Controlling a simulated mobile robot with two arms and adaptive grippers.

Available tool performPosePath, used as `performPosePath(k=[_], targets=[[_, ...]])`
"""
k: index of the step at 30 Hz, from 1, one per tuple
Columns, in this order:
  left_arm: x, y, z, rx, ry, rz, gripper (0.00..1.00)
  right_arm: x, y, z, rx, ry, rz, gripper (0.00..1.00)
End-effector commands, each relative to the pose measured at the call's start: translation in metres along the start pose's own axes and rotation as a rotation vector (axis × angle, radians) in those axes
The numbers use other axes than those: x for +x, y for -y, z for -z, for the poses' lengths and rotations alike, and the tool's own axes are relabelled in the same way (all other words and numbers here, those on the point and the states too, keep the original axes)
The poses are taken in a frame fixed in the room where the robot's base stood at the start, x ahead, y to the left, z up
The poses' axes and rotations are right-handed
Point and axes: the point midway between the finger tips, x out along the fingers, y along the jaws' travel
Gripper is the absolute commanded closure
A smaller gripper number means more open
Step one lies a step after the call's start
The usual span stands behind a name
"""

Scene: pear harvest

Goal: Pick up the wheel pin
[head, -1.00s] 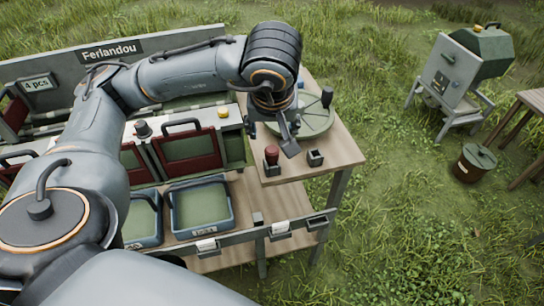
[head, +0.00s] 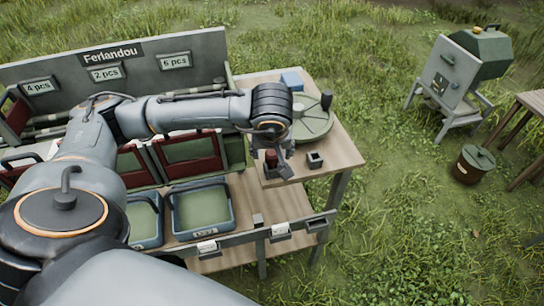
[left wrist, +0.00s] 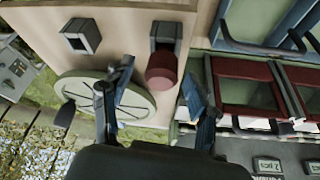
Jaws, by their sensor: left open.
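The wheel pin (head: 271,158), with a dark red round head, stands upright in a dark square socket near the front of the wooden table. In the left wrist view the red head of the pin (left wrist: 161,72) shows between the finger lines. My left gripper (head: 281,163) is right at the pin in the head view and partly covers it. In the left wrist view my left gripper (left wrist: 157,80) is open, one finger on each side of the pin's head; I cannot tell whether either touches it. My right gripper is not in view.
An empty square socket (head: 315,160) sits right of the pin. A green spoked wheel (head: 312,124) with a dark upright handle (head: 326,101) lies behind. Two blue-rimmed trays, one of them the right tray (head: 202,235), stand lower left. A blue block (head: 292,80) is at the table's back.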

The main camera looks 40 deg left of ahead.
Motion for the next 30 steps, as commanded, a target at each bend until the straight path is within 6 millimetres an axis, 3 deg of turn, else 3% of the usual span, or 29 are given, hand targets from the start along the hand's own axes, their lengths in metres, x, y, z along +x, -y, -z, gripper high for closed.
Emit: performPosePath(k=[2, 11, 22, 30], targets=[[0.0, 0.0, 0.0, 0.0, 0.0, 0.0, 0.41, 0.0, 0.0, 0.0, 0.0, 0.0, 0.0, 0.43], [0.0, 0.0, 0.0, 0.0, 0.001, 0.0, 1.0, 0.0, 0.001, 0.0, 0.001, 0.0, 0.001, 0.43], [-0.006, 0.0, 0.002, -0.001, 0.0, -0.001, 1.0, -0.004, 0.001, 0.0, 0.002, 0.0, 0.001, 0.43], [-0.04, 0.003, 0.013, 0.0, -0.002, -0.001, 1.0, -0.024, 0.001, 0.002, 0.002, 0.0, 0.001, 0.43]])
